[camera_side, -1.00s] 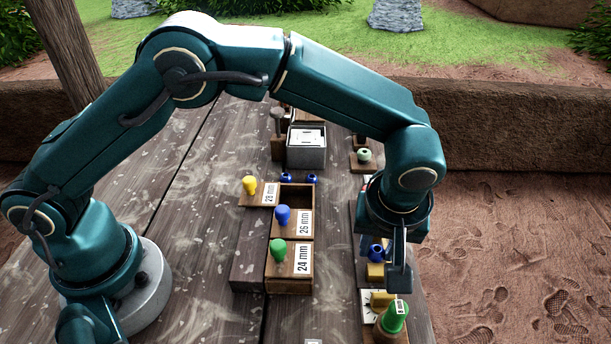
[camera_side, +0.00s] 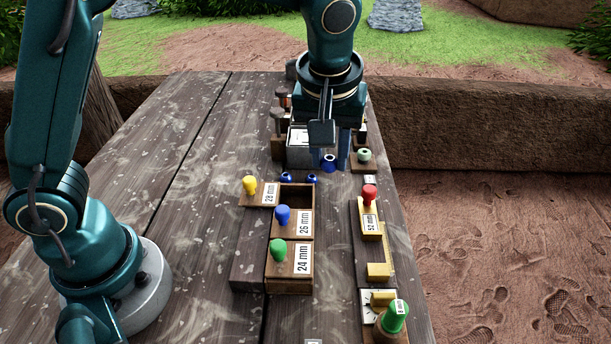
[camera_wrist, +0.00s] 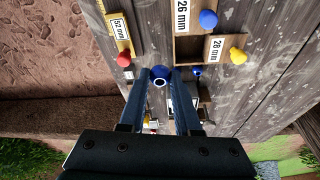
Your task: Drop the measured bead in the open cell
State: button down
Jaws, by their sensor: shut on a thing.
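The open cell (camera_side: 296,196) is the far compartment of a wooden box, nearer the side camera than my gripper. Its lid, marked 28 mm with a yellow knob (camera_side: 249,185), lies to its left. The 26 mm lid with a blue knob (camera_side: 282,215) and the 24 mm lid with a green knob (camera_side: 278,251) cover the other compartments.
A yellow gauge (camera_side: 378,268) with a red knob (camera_side: 369,193), marked 52 mm, lies to the right. A green peg (camera_side: 394,318) stands at the near right. A grey box (camera_side: 299,155) is beside my gripper.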

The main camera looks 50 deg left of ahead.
aim_at(328, 159)
jog(key=shift+a+r, duration=0.1)
jog(key=shift+a, duration=0.05)
jog(key=c, duration=1.2)
grip_release()
grip_shut()
jog(key=shift+r, duration=2.5)
